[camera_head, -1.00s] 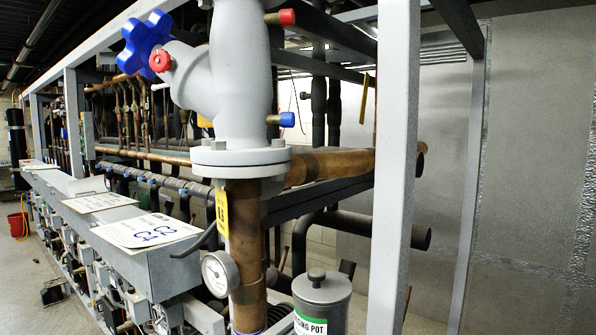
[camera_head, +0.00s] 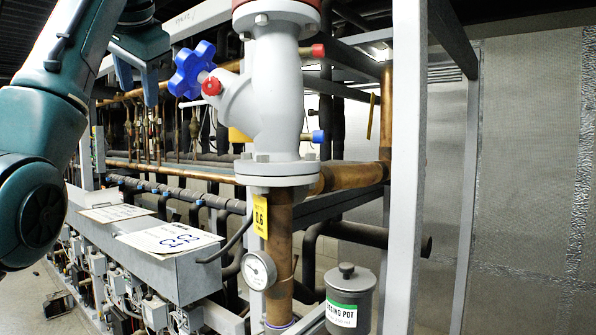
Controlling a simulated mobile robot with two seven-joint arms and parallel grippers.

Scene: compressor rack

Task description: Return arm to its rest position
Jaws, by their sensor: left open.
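My left arm comes in from the left edge and its left gripper (camera_head: 139,88) hangs at the upper left, fingers pointing down. The gripper is open, with nothing between its two blue fingers. It shows left of the blue star-shaped handwheel (camera_head: 192,70) on the grey valve body (camera_head: 272,95), with a gap between them in the picture. A red cap (camera_head: 211,86) sits by the handwheel. My right gripper is not in view.
A copper pipe (camera_head: 280,235) with a pressure gauge (camera_head: 259,270) runs below the valve. A grey dosing pot (camera_head: 350,295) stands at the lower right. A grey frame post (camera_head: 405,170) stands right of the valve. A long grey box (camera_head: 165,262) carries paper sheets.

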